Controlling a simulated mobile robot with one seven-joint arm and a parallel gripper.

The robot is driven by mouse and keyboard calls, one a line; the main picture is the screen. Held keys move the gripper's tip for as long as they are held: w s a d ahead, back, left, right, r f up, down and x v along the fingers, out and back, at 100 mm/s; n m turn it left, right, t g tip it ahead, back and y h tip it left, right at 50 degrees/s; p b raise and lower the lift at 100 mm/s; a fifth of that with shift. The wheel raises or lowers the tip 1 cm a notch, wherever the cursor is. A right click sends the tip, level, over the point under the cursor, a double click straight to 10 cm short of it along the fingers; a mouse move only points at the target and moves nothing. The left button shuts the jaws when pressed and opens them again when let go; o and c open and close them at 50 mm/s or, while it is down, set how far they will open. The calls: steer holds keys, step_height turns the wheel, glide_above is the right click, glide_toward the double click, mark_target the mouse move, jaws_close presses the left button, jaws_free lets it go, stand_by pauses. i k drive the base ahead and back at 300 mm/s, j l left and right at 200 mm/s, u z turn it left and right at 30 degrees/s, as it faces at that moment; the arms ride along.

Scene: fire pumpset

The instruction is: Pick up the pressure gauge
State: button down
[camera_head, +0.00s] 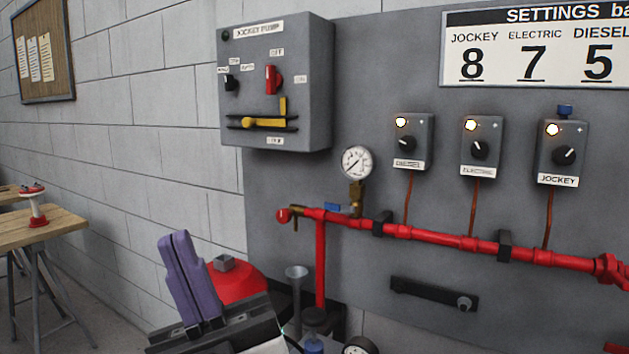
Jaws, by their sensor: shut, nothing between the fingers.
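The pressure gauge (356,162) has a round white dial. It stands upright on a brass fitting (357,196) above the red pipe (430,235), in front of the grey panel. My gripper (173,240) shows at the lower left with its purple fingers pointing up. The fingers are together and empty. It is apart from the gauge, to its left and lower in the picture. A second round dial (360,347) is partly cut off at the bottom edge.
A blue-handled valve (334,207) sits on the pipe left of the brass fitting. The grey jockey pump box (275,85) juts out at upper left. Three small switch boxes, including the diesel one (410,142), are to the right. A red rounded body (235,282) stands behind my gripper. A wooden table (50,226) is far left.

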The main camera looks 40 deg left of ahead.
mark_target(356, 162)
steer(key=k+j+u, duration=0.15)
steer(key=u, duration=0.65)
